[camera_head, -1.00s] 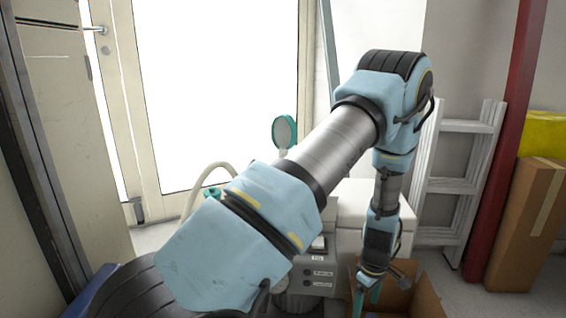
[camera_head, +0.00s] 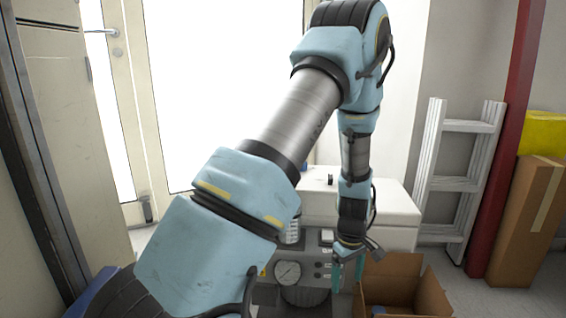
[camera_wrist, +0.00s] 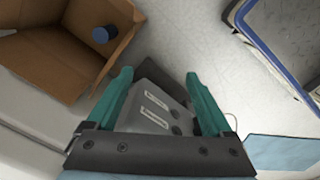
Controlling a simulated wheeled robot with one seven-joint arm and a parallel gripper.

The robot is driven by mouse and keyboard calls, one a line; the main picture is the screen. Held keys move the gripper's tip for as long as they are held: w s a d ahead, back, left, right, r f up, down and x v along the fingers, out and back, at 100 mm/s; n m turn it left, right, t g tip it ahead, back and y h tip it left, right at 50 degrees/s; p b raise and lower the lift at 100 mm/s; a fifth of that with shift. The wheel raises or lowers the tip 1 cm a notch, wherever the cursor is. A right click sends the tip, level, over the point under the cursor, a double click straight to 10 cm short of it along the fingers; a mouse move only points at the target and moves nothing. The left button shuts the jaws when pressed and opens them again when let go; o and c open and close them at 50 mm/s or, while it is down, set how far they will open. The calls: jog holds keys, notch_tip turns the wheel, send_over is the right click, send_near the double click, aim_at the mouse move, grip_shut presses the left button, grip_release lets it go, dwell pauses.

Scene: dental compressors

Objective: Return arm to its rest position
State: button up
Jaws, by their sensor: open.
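My gripper (camera_head: 348,275) hangs low in the head view, in front of the compressor (camera_head: 318,205) and just left of the open cardboard box. Its two teal fingers point down. In the wrist view my gripper (camera_wrist: 158,95) shows its fingers spread apart with nothing held between them. Part of the compressor's grey panel (camera_wrist: 155,108) shows between and beyond the fingers. My arm rises from the lower left, bends at the top and comes down to the gripper. It hides part of the compressor.
An open cardboard box (camera_head: 425,290) stands right of the gripper; a blue cylinder (camera_wrist: 101,35) lies in it. A white ladder (camera_head: 462,165), a red post (camera_head: 505,150) and a tall carton (camera_head: 525,225) stand at the right. A glazed door (camera_head: 225,90) is behind. Floor (camera_wrist: 185,30) is bare beyond the fingers.

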jog(key=s+a+r+m+t, duration=0.1)
jog(key=s+a+r+m, duration=0.25)
jog(key=a+r, duration=0.75)
jog(key=s+a+r+m, duration=0.35)
jog(key=a+r, duration=0.55)
jog(key=a, duration=0.4)
notch_tip(320, 180, up, 37)
jog(key=p, duration=3.7)
jog(key=shift+w+d+f, duration=0.15)
jog(key=shift+d+f, duration=0.05)
jog(key=shift+d, duration=0.05)
